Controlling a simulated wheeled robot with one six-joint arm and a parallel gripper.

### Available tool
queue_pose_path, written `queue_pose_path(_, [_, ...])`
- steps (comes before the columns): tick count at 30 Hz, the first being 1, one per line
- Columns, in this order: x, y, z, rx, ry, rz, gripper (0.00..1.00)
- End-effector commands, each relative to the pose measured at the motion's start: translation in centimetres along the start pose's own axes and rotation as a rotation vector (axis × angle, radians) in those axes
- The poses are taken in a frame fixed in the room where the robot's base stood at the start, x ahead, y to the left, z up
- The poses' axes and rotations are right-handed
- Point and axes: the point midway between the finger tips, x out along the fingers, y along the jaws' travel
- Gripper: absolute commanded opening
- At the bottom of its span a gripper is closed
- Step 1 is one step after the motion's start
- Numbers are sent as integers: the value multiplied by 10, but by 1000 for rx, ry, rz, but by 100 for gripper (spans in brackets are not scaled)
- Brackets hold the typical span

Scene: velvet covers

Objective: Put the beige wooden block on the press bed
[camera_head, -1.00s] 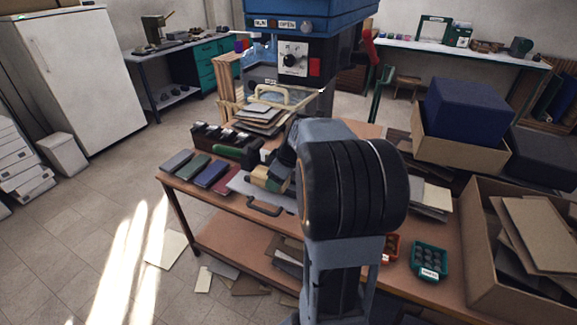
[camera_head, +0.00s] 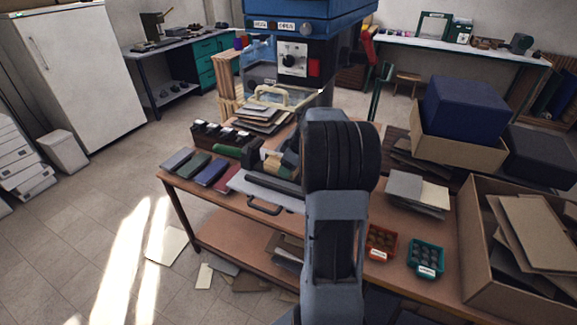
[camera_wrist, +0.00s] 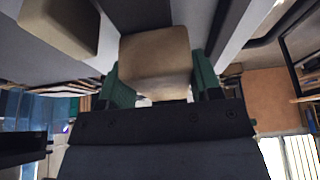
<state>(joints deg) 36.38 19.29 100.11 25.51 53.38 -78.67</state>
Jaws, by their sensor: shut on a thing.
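My gripper (camera_wrist: 153,88) is shut on a beige wooden block (camera_wrist: 155,60), with green finger pads on both sides of it in the wrist view. A second beige block-like thing (camera_wrist: 62,24) shows at the upper left there, on or near a grey surface. In the head view the held block (camera_head: 277,169) is small and partly hidden by my wrist, above or close to a flat grey plate (camera_head: 240,183) with a dark handle. The blue press (camera_head: 300,18) stands behind. I cannot tell whether the held block touches the plate, or whether this plate is the press bed.
Several coloured covers (camera_head: 211,173) lie along the table's left edge. A dark rack (camera_head: 222,134) stands behind them. Orange (camera_head: 380,241) and teal (camera_head: 426,257) bins, grey sheets (camera_head: 418,190) and an open carton (camera_head: 480,235) are to the right of my arm.

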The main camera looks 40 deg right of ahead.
Motion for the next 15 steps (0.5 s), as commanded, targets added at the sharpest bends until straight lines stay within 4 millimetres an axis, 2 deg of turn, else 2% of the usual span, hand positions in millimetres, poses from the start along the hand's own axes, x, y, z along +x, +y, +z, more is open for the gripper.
queue_pose_path(8, [4,0,1,0,1,1,27])
queue_pose_path(9, [3,0,1,0,0,0,61])
queue_pose_path(15, [2,0,1,0,0,0,80])
